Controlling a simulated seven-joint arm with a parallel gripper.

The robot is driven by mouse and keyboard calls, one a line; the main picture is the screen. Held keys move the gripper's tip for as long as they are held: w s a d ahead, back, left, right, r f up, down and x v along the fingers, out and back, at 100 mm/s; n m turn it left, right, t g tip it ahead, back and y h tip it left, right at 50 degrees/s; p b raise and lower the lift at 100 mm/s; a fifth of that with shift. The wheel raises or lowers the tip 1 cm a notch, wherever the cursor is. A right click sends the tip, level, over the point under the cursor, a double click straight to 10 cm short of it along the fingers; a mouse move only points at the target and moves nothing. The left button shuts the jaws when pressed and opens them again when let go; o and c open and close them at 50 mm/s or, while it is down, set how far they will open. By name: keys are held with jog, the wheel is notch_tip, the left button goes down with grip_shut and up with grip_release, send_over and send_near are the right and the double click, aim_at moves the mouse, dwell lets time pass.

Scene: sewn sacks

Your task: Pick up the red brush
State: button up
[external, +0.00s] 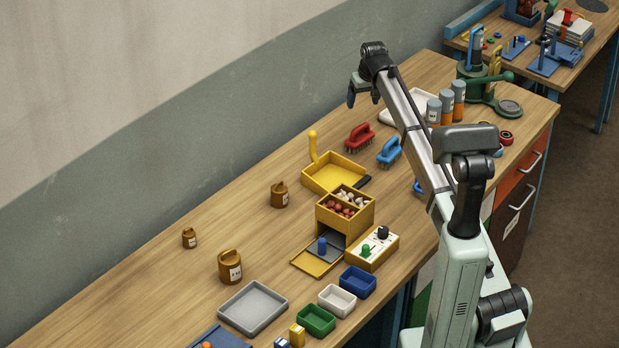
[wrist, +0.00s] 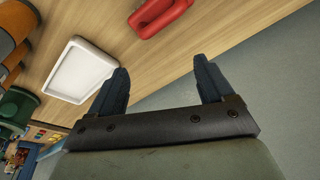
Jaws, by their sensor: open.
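The red brush (external: 358,138) stands on the wooden bench with its bristles down and its looped handle up, just left of a similar blue brush. In the wrist view a red looped handle (wrist: 160,14) shows at the top edge, partly cut off, beyond the fingertips. My gripper (external: 361,92) is above the back part of the bench, higher than the red brush and apart from it. In the wrist view my gripper (wrist: 160,78) has its two dark fingers wide apart with nothing between them.
A blue brush (external: 389,151) stands close to the red one. A yellow dustpan (external: 322,180) lies to the left. A white tray (wrist: 82,72) lies on the bench near my gripper. Orange-and-grey cylinders (external: 446,106) stand to the right. The wall runs along the bench's back.

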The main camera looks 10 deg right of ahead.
aim_at(360, 136)
jog(key=m, duration=0.3)
jog(key=m+g, duration=0.1)
jog(key=m, duration=0.2)
jog(key=m+g+h, duration=0.1)
jog(key=m, duration=0.2)
jog(key=shift+s+f+m, duration=0.15)
jog(key=shift+f+m, duration=0.15)
jog(key=shift+m, duration=0.1)
jog(key=m, duration=0.2)
jog(key=shift+s+m+g, duration=0.25)
jog(key=shift+m+g, duration=0.05)
jog(key=shift+m, duration=0.1)
notch_tip(360, 136, down, 8)
jog(key=shift+f, duration=0.2)
jog(key=shift+a+f, duration=0.15)
jog(key=shift+f, duration=1.2)
jog(key=shift+a+f, duration=0.15)
jog(key=shift+f, duration=1.2)
jog(key=c, duration=1.1)
